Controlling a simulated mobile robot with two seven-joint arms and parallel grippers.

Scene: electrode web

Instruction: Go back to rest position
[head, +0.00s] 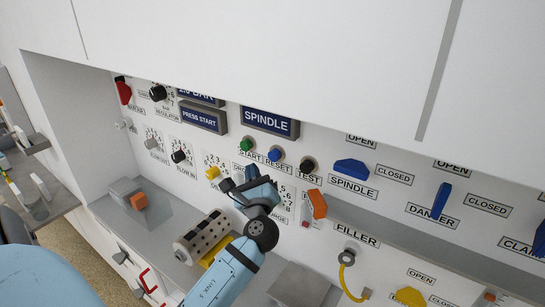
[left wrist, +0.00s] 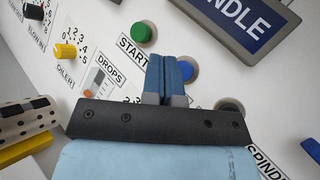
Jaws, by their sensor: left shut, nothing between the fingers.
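My left gripper (head: 252,173) is in front of the control panel, just below the green START button (head: 246,145) and the blue RESET button (head: 275,155). In the left wrist view its two blue fingers (left wrist: 168,70) are shut together with nothing between them. They appear between the green button (left wrist: 142,32) and the blue button (left wrist: 187,70), partly overlapping the blue one. Whether the fingertips touch the panel cannot be told. The black TEST button (head: 307,165) is to the right. My right gripper is not in view.
Close by are a yellow knob (head: 212,173), an orange switch (head: 316,204), a SPINDLE display (head: 269,122) and a blue SPINDLE handle (head: 351,167). A cream block with dark holes (head: 204,236) stands on the ledge beside my arm. A yellow hose (head: 347,279) hangs at right.

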